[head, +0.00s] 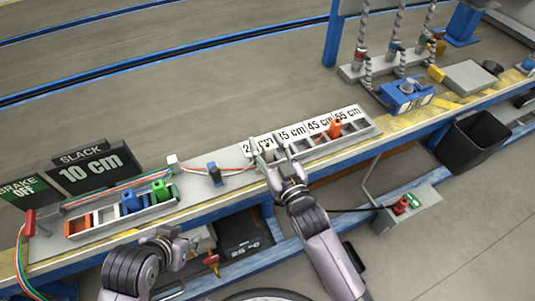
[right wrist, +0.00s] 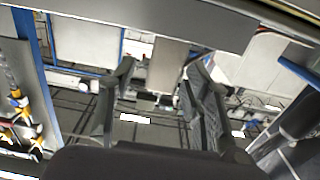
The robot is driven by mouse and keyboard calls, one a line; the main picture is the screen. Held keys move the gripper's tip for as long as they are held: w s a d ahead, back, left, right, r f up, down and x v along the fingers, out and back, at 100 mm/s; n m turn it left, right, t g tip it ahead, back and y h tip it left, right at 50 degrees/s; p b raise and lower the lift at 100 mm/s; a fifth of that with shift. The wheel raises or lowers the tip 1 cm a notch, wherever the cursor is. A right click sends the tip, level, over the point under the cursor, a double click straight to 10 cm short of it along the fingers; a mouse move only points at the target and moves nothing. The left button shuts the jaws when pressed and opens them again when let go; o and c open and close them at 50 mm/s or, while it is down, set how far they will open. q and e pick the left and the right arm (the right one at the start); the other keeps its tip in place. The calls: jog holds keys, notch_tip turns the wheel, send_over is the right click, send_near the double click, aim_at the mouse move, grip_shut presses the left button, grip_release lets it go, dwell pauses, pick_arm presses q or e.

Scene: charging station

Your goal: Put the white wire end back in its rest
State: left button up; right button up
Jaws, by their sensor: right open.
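The coloured rest tray (head: 150,213) is at the left of the bench in the head view. A blue wire end (head: 131,201) and a green one (head: 161,190) stand in it; an orange part and a white part show at its left. My right gripper (head: 268,158) is at the left end of the row of length-labelled slots (head: 350,138). The right wrist view shows its fingers (right wrist: 161,72) apart, with nothing seen between them. My left gripper (head: 188,246) is in front of the bench, below the tray; its fingers are unclear.
An orange wire end (head: 335,129) stands in the labelled slots. A black bin (head: 472,140) is at the right.

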jog(key=shift+c, duration=0.4)
grip_shut()
dwell(0.4)
